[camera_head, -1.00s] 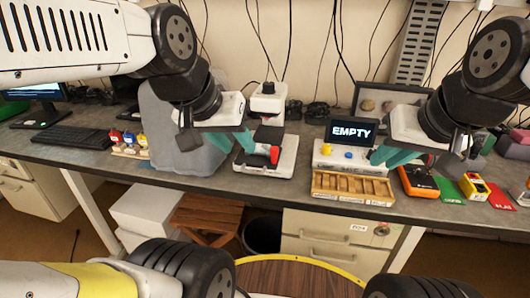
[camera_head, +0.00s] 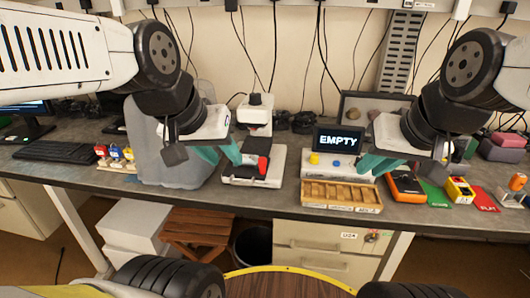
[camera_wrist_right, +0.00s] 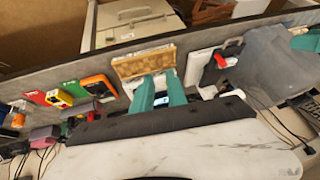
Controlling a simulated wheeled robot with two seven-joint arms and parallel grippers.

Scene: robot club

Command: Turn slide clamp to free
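The slide clamp appears to be the low white device with a black plate (camera_head: 254,171) and a red handle (camera_head: 262,166) on the bench, centre of the head view. The red handle also shows in the right wrist view (camera_wrist_right: 221,60). My left gripper (camera_head: 217,154) has teal fingers spread apart and empty, just left of the clamp and apparently above the bench. My right gripper (camera_head: 377,164) is open and empty in front of the display's right side. Its two teal fingers (camera_wrist_right: 159,92) stand apart in the right wrist view. Any free marking on the clamp is too small to read.
A display reading EMPTY (camera_head: 339,140) stands behind a wooden compartment tray (camera_head: 341,195). A white microscope-like device (camera_head: 256,115) stands behind the clamp. A grey draped shape (camera_head: 155,160) is at left. An orange device (camera_head: 405,187) and green and red cards lie at right.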

